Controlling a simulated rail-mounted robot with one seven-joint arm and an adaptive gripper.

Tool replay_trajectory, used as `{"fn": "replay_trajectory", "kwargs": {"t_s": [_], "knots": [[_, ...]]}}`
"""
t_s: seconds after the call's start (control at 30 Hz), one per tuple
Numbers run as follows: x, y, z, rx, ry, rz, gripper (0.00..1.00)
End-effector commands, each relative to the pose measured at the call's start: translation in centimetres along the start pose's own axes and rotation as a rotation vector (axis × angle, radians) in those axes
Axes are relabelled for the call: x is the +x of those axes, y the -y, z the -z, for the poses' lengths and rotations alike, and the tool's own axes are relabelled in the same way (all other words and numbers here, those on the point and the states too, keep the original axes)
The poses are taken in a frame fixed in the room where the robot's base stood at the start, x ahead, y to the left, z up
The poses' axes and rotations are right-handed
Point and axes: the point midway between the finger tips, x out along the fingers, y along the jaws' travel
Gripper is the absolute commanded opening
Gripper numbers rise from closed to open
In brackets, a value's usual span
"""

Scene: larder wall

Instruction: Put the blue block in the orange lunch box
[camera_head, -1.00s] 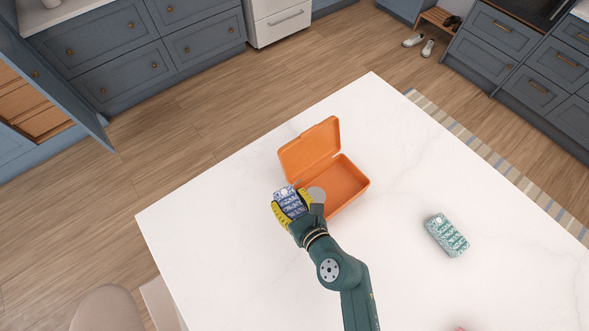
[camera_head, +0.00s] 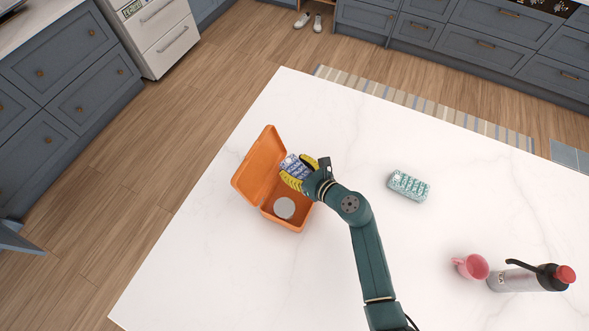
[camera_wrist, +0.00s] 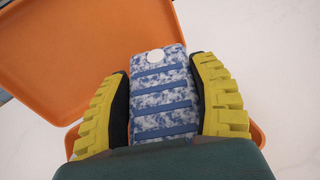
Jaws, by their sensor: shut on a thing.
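The blue block (camera_head: 296,168), mottled blue and white with ridges and a white dot, is held between the yellow fingers of my gripper (camera_head: 294,174). In the wrist view the block (camera_wrist: 162,95) sits upright between both fingers of the gripper (camera_wrist: 163,108). The orange lunch box (camera_head: 296,223) stands open on the white table, its lid (camera_head: 258,165) raised on the left. The gripper and block are over the box's upper part in the head view. The orange lid (camera_wrist: 60,50) also shows behind the block in the wrist view. The block's height above the box is hard to tell.
A grey round thing (camera_head: 284,208) shows in the lunch box. A green-and-white block (camera_head: 409,185) lies to the right. The white table (camera_head: 210,270) is clear at the lower left.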

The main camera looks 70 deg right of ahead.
Motion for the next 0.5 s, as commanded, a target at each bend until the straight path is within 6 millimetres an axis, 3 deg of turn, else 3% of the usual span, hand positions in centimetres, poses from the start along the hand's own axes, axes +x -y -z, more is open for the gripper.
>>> {"fn": "replay_trajectory", "kwargs": {"t_s": [0.5], "knots": [[0.56,0.02,1.16,-0.002,0.003,0.001,0.23]]}}
